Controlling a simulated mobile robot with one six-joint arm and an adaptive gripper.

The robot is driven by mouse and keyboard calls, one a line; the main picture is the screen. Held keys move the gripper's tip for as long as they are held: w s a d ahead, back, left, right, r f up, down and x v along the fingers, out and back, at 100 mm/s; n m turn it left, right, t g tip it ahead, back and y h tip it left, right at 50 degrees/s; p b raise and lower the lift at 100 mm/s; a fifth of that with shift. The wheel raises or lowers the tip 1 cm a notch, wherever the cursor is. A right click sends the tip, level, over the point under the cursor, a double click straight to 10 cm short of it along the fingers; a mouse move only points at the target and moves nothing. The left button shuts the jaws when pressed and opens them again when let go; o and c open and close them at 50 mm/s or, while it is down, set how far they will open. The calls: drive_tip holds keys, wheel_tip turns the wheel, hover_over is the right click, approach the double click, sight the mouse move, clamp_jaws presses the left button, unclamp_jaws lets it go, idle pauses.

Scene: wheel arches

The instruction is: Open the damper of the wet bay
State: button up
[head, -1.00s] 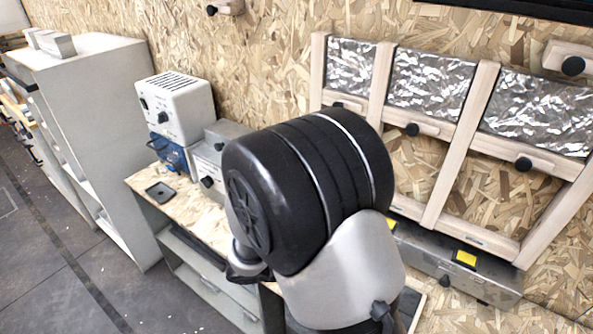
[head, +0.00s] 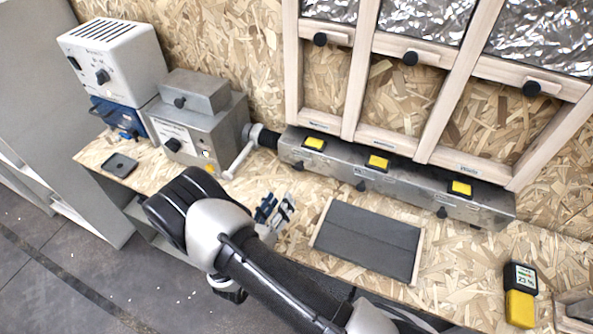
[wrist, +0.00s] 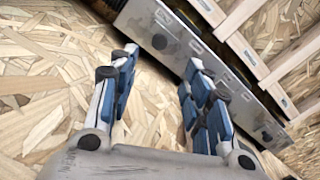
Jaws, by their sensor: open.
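A grey metal duct (head: 330,172) runs along the foot of the wall, under three wood-framed bays. Small dark knobs, such as the middle one (head: 361,186), sit on its front face, and yellow tags (head: 378,162) lie on its top. Each bay has a small label, such as the middle one (head: 383,142), too small to read, so I cannot tell which bay is wet. My gripper (head: 275,210) is open and empty above the bench, in front of the duct's left part. In the wrist view my gripper (wrist: 155,95) points toward the duct (wrist: 140,25) and a dark knob (wrist: 160,41), apart from both.
A crank handle (head: 238,160) stands at the duct's left end, near a grey metal box (head: 190,135). A dark flat panel (head: 368,240) lies on the bench right of my gripper. A yellow-black meter (head: 520,295) stands at right. Foil-faced panels with knobs (head: 410,58) hang above.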

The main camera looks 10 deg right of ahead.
sight(298, 168)
drive_tip(key=b+x, duration=0.2)
drive_tip(key=x, duration=1.1)
drive_tip(key=shift+w+d+b, duration=0.15)
drive_tip(key=shift+w+b, duration=0.1)
drive_tip(key=shift+b, duration=0.05)
drive_tip(key=shift+c, duration=0.2)
clamp_jaws()
